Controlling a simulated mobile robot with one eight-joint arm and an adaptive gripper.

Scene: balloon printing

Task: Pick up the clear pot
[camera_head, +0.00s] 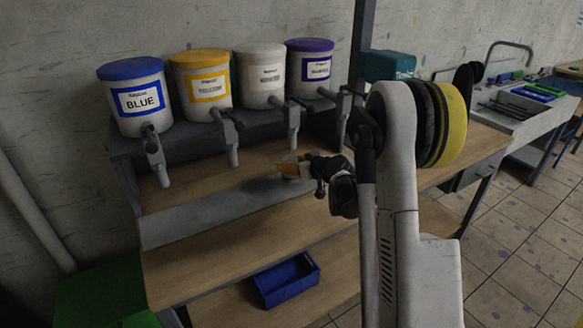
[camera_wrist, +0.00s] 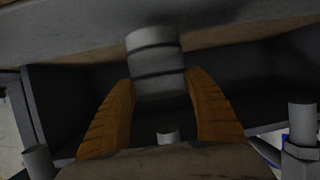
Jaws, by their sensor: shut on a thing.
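The clear pot (camera_wrist: 155,52) shows in the wrist view as a greyish, ribbed cylinder between the two orange fingers of my gripper (camera_wrist: 160,78). The fingers are shut on its sides. In the head view my gripper (camera_head: 293,172) is over the dispenser bench, with an orange finger showing. The pot (camera_head: 291,159) is small there and mostly hidden by the gripper. I cannot tell whether its base touches the bench.
Dispensers labelled blue (camera_head: 138,113), yellow (camera_head: 205,88), white (camera_head: 262,88) and purple (camera_head: 309,82) stand on a grey shelf, with taps hanging in front. A blue bin (camera_head: 287,288) sits on the lower shelf. A tool table (camera_head: 520,112) stands right.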

